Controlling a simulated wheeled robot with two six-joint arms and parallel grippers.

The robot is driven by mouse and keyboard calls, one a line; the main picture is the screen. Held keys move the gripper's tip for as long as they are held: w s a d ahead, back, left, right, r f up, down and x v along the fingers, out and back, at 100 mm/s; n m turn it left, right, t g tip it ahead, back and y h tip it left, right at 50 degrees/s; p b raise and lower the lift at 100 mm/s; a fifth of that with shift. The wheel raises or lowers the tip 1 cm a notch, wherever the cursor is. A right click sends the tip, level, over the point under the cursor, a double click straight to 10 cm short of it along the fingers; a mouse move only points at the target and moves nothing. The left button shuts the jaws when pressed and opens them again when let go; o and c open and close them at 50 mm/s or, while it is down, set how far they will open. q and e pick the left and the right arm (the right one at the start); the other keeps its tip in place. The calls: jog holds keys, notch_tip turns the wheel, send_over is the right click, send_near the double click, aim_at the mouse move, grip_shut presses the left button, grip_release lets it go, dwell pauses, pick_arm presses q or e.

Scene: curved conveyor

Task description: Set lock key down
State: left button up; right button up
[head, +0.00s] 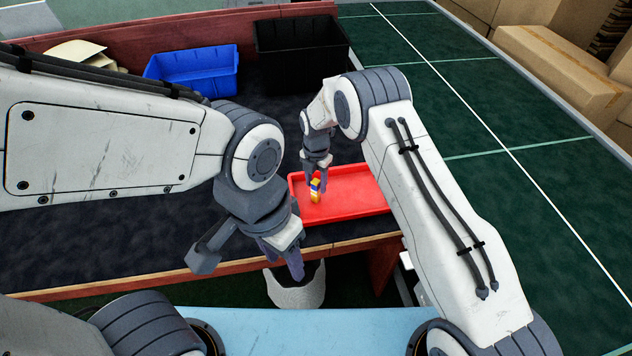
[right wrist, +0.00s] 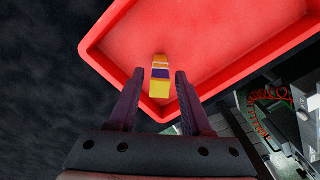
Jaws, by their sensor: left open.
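The lock key (head: 316,192) is a small block with yellow, blue and red bands, at the left part of the red tray (head: 355,190). In the right wrist view the lock key (right wrist: 160,78) shows yellow, purple and orange bands over the tray floor. My right gripper (head: 315,180) is above the tray, with its fingers on either side of the key. In the right wrist view its fingers (right wrist: 159,82) are apart, with a gap on both sides of the key. My left gripper (head: 283,256) is open and empty, in front of the table edge.
A blue bin (head: 195,72) and a black bin (head: 300,45) stand at the back of the dark table. A white bin (head: 297,293) is below the table's front edge. A green surface with white lines lies to the right, with cardboard boxes (head: 560,70) beyond.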

jog(key=shift+r, duration=0.1)
jog(key=shift+r, duration=0.25)
notch_tip(320, 180, up, 11)
jog(key=b, duration=0.2)
jog(key=s+a+r+m, duration=0.2)
jog(key=s+r+m, duration=0.4)
jog(key=s+r, duration=0.25)
jog(key=s+d+r+m, duration=0.1)
jog(key=s+d+m, duration=0.2)
jog(key=s+m, duration=0.5)
jog(key=s+d+r+m+y, duration=0.1)
jog(key=s+m, duration=0.7)
jog(key=s, duration=1.1)
jog(key=d+r, duration=0.1)
jog(key=d, duration=0.1)
jog(key=shift+s+d+r, duration=0.15)
jog(key=shift+s+d, duration=0.2)
